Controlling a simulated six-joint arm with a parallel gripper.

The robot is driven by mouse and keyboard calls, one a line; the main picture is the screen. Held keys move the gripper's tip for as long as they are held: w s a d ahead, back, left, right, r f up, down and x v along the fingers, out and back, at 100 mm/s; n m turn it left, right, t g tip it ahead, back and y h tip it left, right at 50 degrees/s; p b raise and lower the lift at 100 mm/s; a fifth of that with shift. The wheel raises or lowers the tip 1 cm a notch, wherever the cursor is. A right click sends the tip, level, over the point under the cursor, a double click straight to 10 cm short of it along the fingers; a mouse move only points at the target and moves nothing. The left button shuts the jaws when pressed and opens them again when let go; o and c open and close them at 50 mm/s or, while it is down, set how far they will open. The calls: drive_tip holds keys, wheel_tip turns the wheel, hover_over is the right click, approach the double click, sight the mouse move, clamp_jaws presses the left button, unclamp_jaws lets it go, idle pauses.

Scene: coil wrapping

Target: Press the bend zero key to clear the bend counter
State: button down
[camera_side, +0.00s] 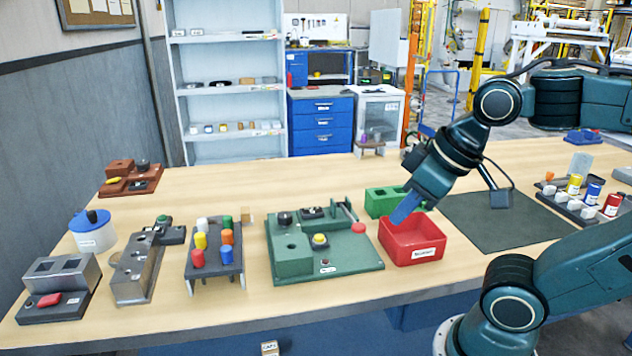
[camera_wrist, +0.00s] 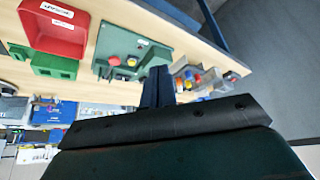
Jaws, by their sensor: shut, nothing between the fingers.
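A green bending fixture (camera_side: 350,268) stands mid-table in the side view. It carries a yellow button (camera_side: 320,240), a black knob (camera_side: 285,218), a red-knobbed lever (camera_side: 358,228) and a small reddish button (camera_side: 325,263) at its front edge. Which of these is the bend zero key I cannot read from the labels. My gripper (camera_side: 397,218) is shut and empty, its blue fingers pointing down-left over the red bin, right of the fixture. In the wrist view the fixture (camera_wrist: 150,65) lies beyond my shut fingers (camera_wrist: 160,70), with its yellow button (camera_wrist: 132,61) visible.
The red bin (camera_side: 413,257) and a green box (camera_side: 383,205) stand beside the fixture. A rack of coloured pegs (camera_side: 215,265) is on its left, with metal fixtures farther left. A dark mat (camera_side: 500,222) lies to the right. The table behind the fixture is mostly clear.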

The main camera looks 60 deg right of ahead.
idle(0.7)
drive_tip(key=n+t, duration=0.4)
drive_tip(key=n, duration=0.4)
hover_over(323, 238)
wheel_tip(323, 238, down, 10)
drive_tip(key=shift+r, duration=0.25)
drive_tip(key=shift+f, duration=0.1)
drive_tip(key=shift+f, duration=4.35)
